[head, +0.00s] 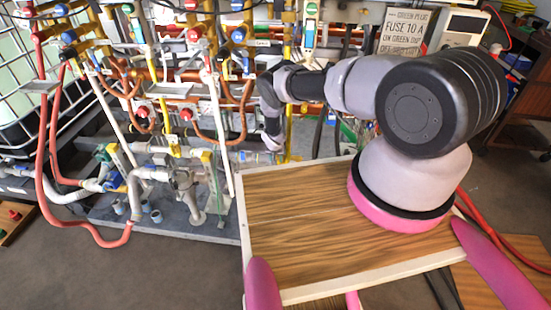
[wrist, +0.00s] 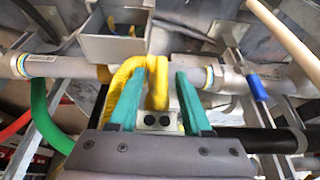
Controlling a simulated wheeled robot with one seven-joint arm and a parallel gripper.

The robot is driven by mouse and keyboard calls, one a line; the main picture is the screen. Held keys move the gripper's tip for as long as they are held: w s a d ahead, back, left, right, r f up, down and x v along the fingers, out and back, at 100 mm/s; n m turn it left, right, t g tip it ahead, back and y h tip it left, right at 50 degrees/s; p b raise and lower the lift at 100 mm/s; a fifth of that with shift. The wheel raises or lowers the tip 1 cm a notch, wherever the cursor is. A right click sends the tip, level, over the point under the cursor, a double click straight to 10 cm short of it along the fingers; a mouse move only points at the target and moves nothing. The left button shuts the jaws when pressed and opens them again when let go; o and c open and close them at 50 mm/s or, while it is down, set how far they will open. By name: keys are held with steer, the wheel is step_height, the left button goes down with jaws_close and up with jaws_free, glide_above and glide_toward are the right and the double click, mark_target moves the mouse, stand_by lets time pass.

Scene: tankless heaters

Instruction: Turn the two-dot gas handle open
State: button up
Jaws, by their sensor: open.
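In the wrist view, my gripper (wrist: 166,76) is open, with its two teal fingers apart. A bent yellow handle-like piece (wrist: 130,72) lies at the fingertips. One yellow part shows between the fingers, and another is partly behind the left finger. Whether either finger touches it, I cannot tell. A pale plate with two black dots (wrist: 160,122) shows between the fingers, nearer the gripper body. In the head view, the end of my arm (head: 272,138) is beside the pipework, and its fingers are too small to make out.
A grey pipe (wrist: 65,67) crosses behind the fingers, with an open grey metal box (wrist: 116,46) above. A blue lever (wrist: 257,86) is at right and a green hose (wrist: 45,118) at left. Dense pipework (head: 180,180) fills the head view's left side.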

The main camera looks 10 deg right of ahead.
steer(key=v, duration=1)
steer(key=shift+r, duration=0.4)
steer(key=shift+s, duration=0.1)
